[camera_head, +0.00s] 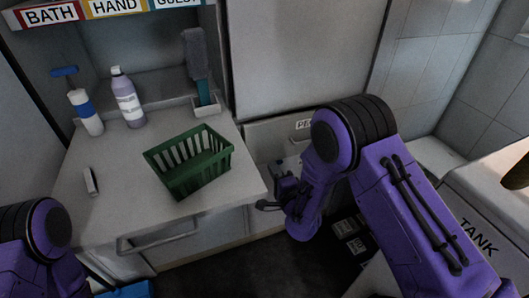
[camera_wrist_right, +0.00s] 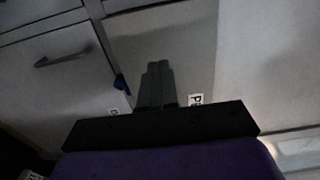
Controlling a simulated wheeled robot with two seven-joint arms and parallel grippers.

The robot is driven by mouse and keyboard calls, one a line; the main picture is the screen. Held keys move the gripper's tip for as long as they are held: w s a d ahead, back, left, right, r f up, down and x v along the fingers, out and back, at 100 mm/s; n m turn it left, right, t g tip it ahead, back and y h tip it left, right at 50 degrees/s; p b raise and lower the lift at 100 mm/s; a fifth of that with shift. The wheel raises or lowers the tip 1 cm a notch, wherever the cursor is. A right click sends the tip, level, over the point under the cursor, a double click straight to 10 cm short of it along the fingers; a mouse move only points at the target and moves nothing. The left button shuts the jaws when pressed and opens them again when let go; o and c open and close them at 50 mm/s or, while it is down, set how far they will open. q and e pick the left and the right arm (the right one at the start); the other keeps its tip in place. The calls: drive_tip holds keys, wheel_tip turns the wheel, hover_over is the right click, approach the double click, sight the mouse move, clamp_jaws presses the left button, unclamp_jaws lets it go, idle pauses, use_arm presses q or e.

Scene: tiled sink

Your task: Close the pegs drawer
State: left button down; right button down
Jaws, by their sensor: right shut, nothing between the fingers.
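The pegs drawer (camera_head: 275,132) has a pale front with a partly hidden label (camera_head: 303,124) beginning with P. It is right of the counter, behind my right arm; how far it stands open is unclear. My right gripper (camera_head: 264,205) is by the counter's front right corner, in front of and below the label. In the right wrist view the gripper (camera_wrist_right: 157,72) has its dark fingers together and empty, with a P label (camera_wrist_right: 196,100) just right of them. Contact with the drawer cannot be told. Only my left arm shows, at lower left.
The counter (camera_head: 125,190) holds a green basket (camera_head: 190,162), a purple-grey bottle (camera_head: 128,98), a blue-and-white bottle (camera_head: 86,112) and a small pale object (camera_head: 91,182). A handled drawer (camera_head: 165,238) is below. A box labelled TANK (camera_head: 477,232) is at right.

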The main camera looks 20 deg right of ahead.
sight(261, 147)
use_arm(q)
drive_tip(key=shift+r, duration=0.2)
use_arm(e)
drive_tip(key=w, duration=0.8)
drive_tip(key=shift+a, duration=0.3)
